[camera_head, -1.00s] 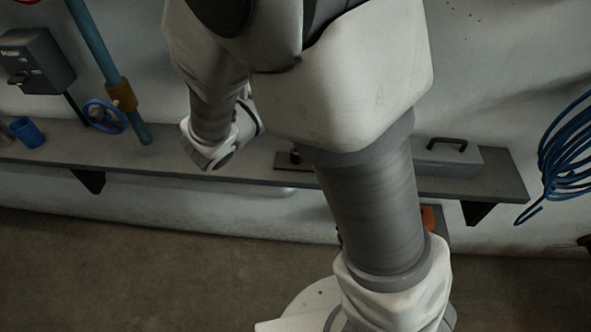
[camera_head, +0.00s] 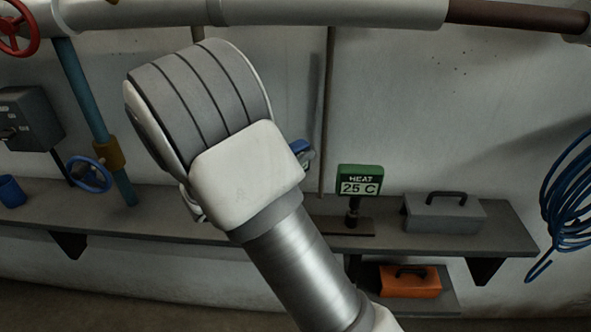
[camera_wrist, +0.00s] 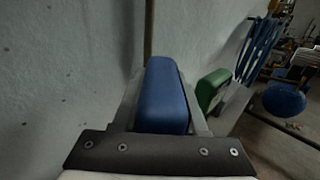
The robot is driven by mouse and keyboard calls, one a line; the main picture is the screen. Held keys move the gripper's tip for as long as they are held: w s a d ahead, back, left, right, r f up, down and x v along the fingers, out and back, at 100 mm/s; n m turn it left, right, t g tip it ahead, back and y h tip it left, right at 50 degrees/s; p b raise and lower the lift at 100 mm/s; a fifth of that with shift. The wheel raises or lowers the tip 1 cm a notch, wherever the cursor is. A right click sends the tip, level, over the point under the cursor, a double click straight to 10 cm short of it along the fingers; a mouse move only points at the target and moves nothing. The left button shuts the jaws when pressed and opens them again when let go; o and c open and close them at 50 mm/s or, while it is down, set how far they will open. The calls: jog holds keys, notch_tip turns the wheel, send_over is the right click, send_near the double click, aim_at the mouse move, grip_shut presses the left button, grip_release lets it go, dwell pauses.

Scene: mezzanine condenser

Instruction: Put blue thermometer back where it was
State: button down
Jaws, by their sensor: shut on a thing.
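The blue thermometer (camera_wrist: 163,95) is between the fingers of my gripper (camera_wrist: 165,108) in the wrist view, with its plain blue side showing. My gripper is shut on it. In the head view my arm hides most of the gripper. Only a small blue part of the thermometer (camera_head: 299,147) shows at the arm's right edge, above the shelf. A green display reading "HEAT 25 C" (camera_head: 360,178) stands upright on a dark stand on the shelf, right of my gripper. Its green body (camera_wrist: 212,88) also shows right of the blue thermometer in the wrist view.
The grey wall shelf (camera_head: 512,232) carries a grey toolbox (camera_head: 445,215) at right and a blue cup (camera_head: 11,191) at left. An orange toolbox (camera_head: 410,283) sits below. A blue valve wheel (camera_head: 90,175), thin vertical pipe (camera_head: 327,110) and blue hose coil (camera_head: 570,190) are near.

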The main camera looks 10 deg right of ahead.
jog(key=shift+w+f+b, duration=0.1)
jog(key=shift+f+b, duration=0.3)
jog(key=shift+f, duration=1.65)
jog(key=shift+f, duration=0.2)
jog(key=shift+c, duration=2.2)
grip_release()
jog(key=shift+r, duration=0.1)
jog(key=shift+a+r, duration=0.1)
jog(key=shift+r, duration=0.05)
jog(key=v, duration=1.2)
jog(key=shift+p, duration=0.35)
